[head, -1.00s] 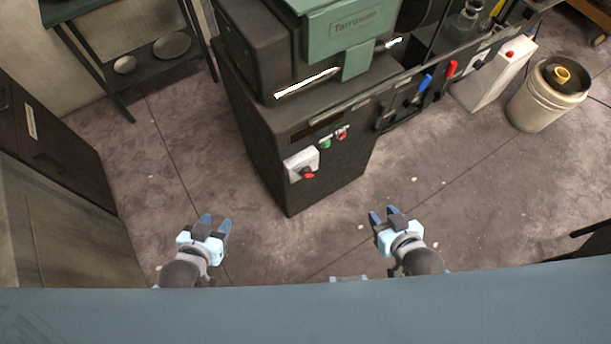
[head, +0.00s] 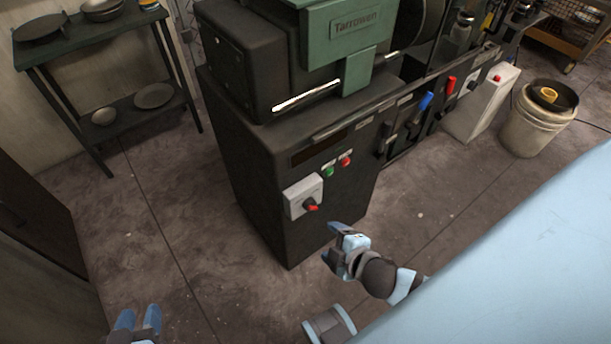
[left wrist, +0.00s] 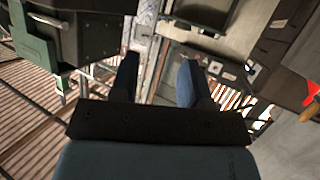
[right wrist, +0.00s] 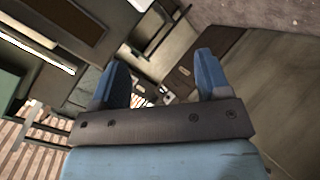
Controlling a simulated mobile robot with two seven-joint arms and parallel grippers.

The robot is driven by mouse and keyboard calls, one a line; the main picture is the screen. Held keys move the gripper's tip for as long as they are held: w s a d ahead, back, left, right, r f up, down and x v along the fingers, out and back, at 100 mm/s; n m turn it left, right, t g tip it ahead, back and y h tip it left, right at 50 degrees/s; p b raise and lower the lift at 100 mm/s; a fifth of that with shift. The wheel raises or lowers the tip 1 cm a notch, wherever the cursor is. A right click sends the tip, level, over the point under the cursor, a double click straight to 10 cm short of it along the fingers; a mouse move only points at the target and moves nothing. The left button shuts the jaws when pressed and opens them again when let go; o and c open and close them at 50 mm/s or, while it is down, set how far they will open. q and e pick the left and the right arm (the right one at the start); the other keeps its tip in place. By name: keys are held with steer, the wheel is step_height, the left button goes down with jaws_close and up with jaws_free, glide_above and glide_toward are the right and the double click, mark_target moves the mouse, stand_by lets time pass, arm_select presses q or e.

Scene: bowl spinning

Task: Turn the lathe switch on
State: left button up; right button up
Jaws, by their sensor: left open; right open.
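The lathe (head: 250,150) is a dark machine with a green headstock cover. Its switch (head: 310,204) is a red-tipped rotary knob on a white box (head: 293,197), low on the front of the cabinet. A green button (head: 328,171) and a red button (head: 346,161) sit above and to the right of it. My right gripper (head: 332,243) is open and empty, below and right of the switch in the head view, apart from it. My left gripper (head: 138,318) is open and empty at the bottom left, well away from the lathe. Both wrist views show open, empty fingers; I cannot make out the switch there.
A shelf (head: 95,55) with bowls and plates stands at the back left. Red and blue levers (head: 427,100) stick out along the lathe's front. A white bucket (head: 527,130) stands at the right. The floor (head: 160,240) left of the lathe is clear.

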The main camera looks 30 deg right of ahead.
mark_target(313, 209)
steer(key=w+d+f+n+t+h+b, duration=0.1)
steer(key=d+f+n+t+b, duration=0.15)
steer(key=f+n+b, duration=0.7)
steer(key=w+d+f+n+t+h+b, duration=0.15)
steer(key=f+t+b, duration=0.25)
steer(key=b, duration=1)
steer(key=shift+n+y, duration=0.45)
steer(key=shift+n, duration=0.05)
steer(key=w+b, duration=0.1)
steer(key=w, duration=0.3)
steer(key=w+d+b, duration=0.1)
steer(key=w, duration=0.4)
steer(key=w+b, duration=0.1)
steer(key=w, duration=0.3)
steer(key=shift+w+d+r, duration=0.15)
steer(key=shift+w+d, duration=0.1)
steer(key=shift+w, duration=0.15)
arm_select(q)
steer(key=w+d+f+m+t+h, duration=0.1)
steer(key=d+f+m+t+h, duration=0.1)
steer(key=f, duration=0.6)
steer(key=shift+w+d+f+m+h, duration=0.2)
steer(key=shift+d+m+h, duration=0.45)
steer(key=shift+h, duration=0.55)
arm_select(e)
steer(key=c, duration=0.9)
